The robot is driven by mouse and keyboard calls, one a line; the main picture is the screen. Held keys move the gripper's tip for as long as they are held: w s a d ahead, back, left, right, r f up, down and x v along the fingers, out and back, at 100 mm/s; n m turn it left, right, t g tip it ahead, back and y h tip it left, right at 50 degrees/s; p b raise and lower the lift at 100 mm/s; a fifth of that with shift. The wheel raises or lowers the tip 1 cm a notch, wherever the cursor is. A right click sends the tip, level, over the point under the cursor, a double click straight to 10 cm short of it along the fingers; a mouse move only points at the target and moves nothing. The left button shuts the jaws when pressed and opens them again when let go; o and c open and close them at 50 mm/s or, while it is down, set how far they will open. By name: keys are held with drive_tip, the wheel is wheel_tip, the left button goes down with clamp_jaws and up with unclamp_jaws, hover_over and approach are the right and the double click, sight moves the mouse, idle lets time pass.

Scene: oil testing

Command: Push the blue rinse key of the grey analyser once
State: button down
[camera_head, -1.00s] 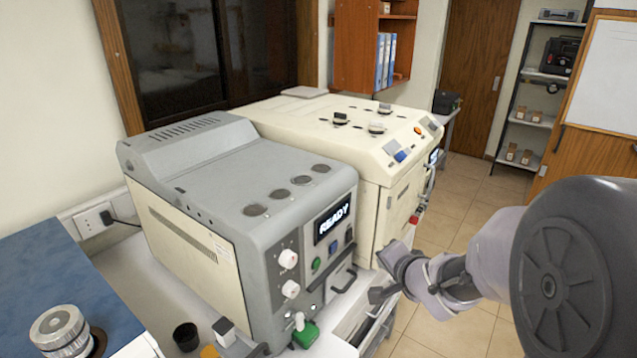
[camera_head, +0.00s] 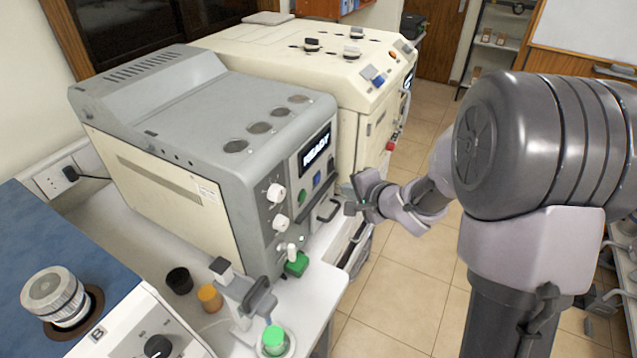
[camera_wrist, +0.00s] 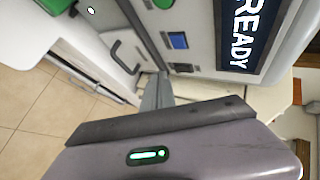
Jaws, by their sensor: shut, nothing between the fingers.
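The grey analyser (camera_head: 215,120) stands on the bench with a lit READY display (camera_head: 314,148) on its front panel. Its blue rinse key (camera_head: 317,179) sits below the display, between a green key (camera_head: 302,195) and a dark key (camera_head: 331,164). In the wrist view the blue key (camera_wrist: 178,40) shows clearly, above the fingers and beside the display. My gripper (camera_head: 347,192) is in front of the panel, to the right of the keys in the head view. In the wrist view its fingers (camera_wrist: 156,92) are shut and empty, apart from the blue key.
A cream machine (camera_head: 350,95) stands behind the analyser. Small cups and a green-capped vial (camera_head: 274,338) stand in front. Open floor lies to the right.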

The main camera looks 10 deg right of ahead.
drive_tip(key=shift+w+a, duration=0.6)
drive_tip(key=shift+a, duration=0.25)
drive_tip(key=shift+w+a, duration=0.6)
drive_tip(key=shift+a, duration=0.25)
idle(0.7)
drive_tip(key=shift+w+a, duration=0.3)
drive_tip(key=shift+a, duration=0.05)
drive_tip(key=shift+w+a+p, duration=0.2)
drive_tip(key=shift+a+p, duration=0.1)
idle(0.7)
drive_tip(key=shift+s+d+p, duration=0.4)
drive_tip(key=shift+s+d, duration=0.1)
drive_tip(key=shift+d, duration=0.15)
drive_tip(key=s+d+p, duration=0.1)
drive_tip(key=d, duration=0.1)
drive_tip(key=s+d+p, duration=0.1)
drive_tip(key=s+d, duration=0.1)
idle(0.5)
